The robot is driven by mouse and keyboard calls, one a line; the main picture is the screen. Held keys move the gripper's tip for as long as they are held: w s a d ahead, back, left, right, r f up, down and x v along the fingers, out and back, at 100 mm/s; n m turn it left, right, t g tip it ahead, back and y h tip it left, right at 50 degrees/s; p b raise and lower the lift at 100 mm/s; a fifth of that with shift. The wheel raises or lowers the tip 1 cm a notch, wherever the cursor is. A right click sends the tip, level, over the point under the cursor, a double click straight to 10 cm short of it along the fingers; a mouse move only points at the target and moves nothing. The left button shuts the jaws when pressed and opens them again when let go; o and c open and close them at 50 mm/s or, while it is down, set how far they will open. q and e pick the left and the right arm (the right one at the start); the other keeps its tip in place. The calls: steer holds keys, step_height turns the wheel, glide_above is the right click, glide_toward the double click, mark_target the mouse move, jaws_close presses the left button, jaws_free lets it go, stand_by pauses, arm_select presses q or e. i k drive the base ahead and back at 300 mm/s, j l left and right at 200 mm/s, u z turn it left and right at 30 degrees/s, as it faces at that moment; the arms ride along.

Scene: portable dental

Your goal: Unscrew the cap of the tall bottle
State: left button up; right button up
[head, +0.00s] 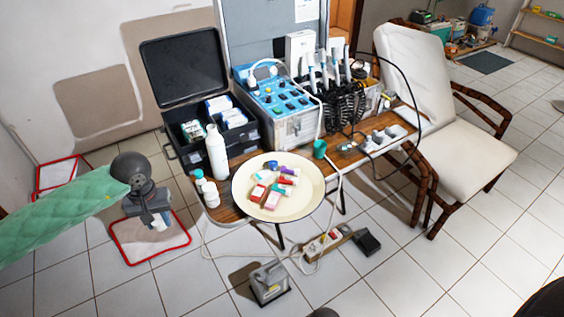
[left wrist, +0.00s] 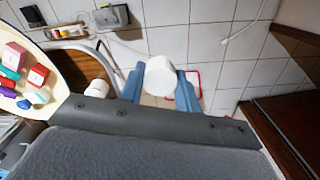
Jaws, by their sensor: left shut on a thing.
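A tall white bottle (head: 217,152) stands upright on the wooden table beside the open black case. Its top narrows; I cannot tell whether a cap is on it. My left gripper (head: 157,221) is left of the table, apart from the bottle and over the floor. It is shut on a white cylinder (left wrist: 160,76), which shows between the blue fingers in the left wrist view. I cannot tell whether this is a cap or a small container. My right gripper is not in view.
A cream round tray (head: 244,204) with several small coloured boxes sits at the table's front. The black case (head: 172,143) and blue dental unit (head: 272,97) fill the back. Red-edged squares lie on the floor.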

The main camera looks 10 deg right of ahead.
mark_target(214, 142)
steer(key=i+j+z, duration=0.45)
steer(key=j+z, duration=0.25)
steer(key=z, duration=1.55)
